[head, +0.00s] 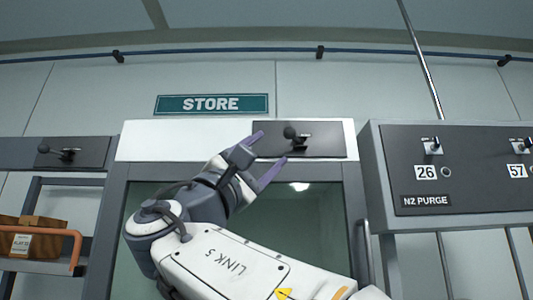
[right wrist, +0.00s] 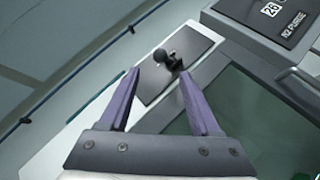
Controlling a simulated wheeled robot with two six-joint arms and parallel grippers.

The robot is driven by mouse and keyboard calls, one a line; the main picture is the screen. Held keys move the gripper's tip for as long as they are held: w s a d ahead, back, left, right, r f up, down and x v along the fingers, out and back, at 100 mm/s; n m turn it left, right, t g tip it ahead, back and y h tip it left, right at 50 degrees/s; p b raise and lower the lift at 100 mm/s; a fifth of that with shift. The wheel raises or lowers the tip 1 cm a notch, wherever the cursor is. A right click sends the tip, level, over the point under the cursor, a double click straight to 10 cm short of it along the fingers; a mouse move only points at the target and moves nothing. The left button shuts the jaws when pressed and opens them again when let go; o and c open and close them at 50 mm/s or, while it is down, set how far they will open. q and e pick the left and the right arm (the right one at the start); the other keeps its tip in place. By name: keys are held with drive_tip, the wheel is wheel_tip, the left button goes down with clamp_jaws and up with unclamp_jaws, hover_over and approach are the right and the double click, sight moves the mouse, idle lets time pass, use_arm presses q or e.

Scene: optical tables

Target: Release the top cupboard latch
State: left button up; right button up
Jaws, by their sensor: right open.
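The top cupboard latch (head: 296,136) is a dark lever with a round black knob on a dark grey plate (head: 325,145). The plate sits on the white header above the glass cupboard door. In the right wrist view the latch (right wrist: 168,60) is just beyond and between the fingertips. My right gripper (head: 273,147) is open, its two purple fingers pointing at the latch from the left and below. The right wrist view also shows the open fingers (right wrist: 160,73) with nothing between them. I cannot tell whether a finger touches the knob. My left gripper is not in view.
A green STORE sign (head: 211,104) is above the header. An N2 PURGE panel (head: 450,170) with switches juts out at right. A second lever (head: 58,152) is on a dark plate at far left, above a shelf (head: 45,266) with boxes. A vertical door handle (head: 365,252) is at lower right.

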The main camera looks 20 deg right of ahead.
sight(287, 136)
drive_tip(key=p+x, duration=0.5)
drive_tip(key=x, duration=0.2)
drive_tip(key=shift+d+r, duration=0.1)
drive_tip(key=shift+r, duration=0.15)
drive_tip(key=shift+w+d+r+p, duration=0.25)
drive_tip(key=shift+w+d+p, duration=0.05)
drive_tip(key=shift+w+d, duration=0.1)
drive_tip(key=shift+c, duration=0.3)
clamp_jaws()
